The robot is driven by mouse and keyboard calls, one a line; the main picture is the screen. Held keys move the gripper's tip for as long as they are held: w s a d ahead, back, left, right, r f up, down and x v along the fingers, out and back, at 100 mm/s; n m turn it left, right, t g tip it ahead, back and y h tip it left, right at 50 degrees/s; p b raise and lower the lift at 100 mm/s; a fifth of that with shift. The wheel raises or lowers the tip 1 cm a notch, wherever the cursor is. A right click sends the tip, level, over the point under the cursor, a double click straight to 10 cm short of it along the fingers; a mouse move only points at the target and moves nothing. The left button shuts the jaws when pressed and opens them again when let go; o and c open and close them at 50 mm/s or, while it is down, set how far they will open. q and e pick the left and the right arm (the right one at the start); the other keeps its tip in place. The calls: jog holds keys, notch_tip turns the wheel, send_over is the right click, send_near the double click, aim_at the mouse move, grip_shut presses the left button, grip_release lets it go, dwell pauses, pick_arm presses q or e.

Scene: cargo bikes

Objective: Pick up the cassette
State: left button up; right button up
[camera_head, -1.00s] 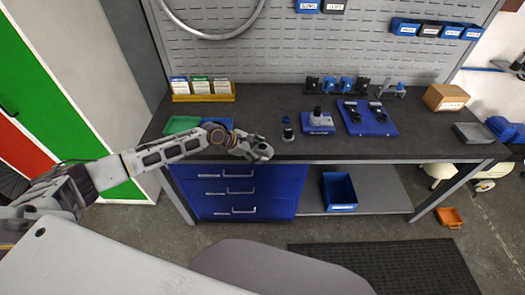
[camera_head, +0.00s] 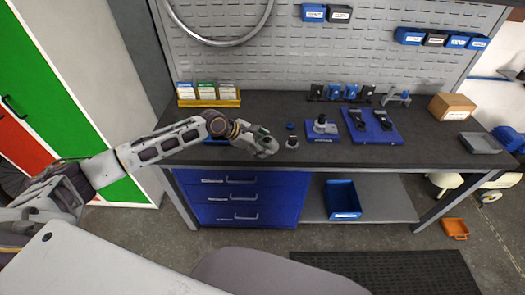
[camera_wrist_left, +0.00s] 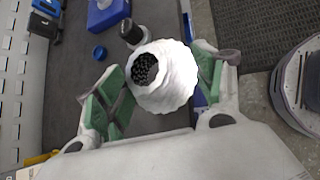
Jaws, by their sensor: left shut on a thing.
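My left gripper (camera_head: 264,148) is over the front edge of the dark workbench (camera_head: 400,152). The left wrist view shows its green-padded fingers (camera_wrist_left: 160,90) on either side of the cassette (camera_wrist_left: 166,80), shut on it. The cassette is a pale round piece with a scalloped rim and a dark hole. In the head view I cannot make it out clearly at the gripper. My right gripper is not in view.
Blue fixtures (camera_head: 322,130) stand farther right. A grey tray (camera_head: 480,143) lies at the right end. Blue drawers (camera_head: 235,192) are below.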

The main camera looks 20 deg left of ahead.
pick_arm(q)
jog(key=shift+r, duration=1.25)
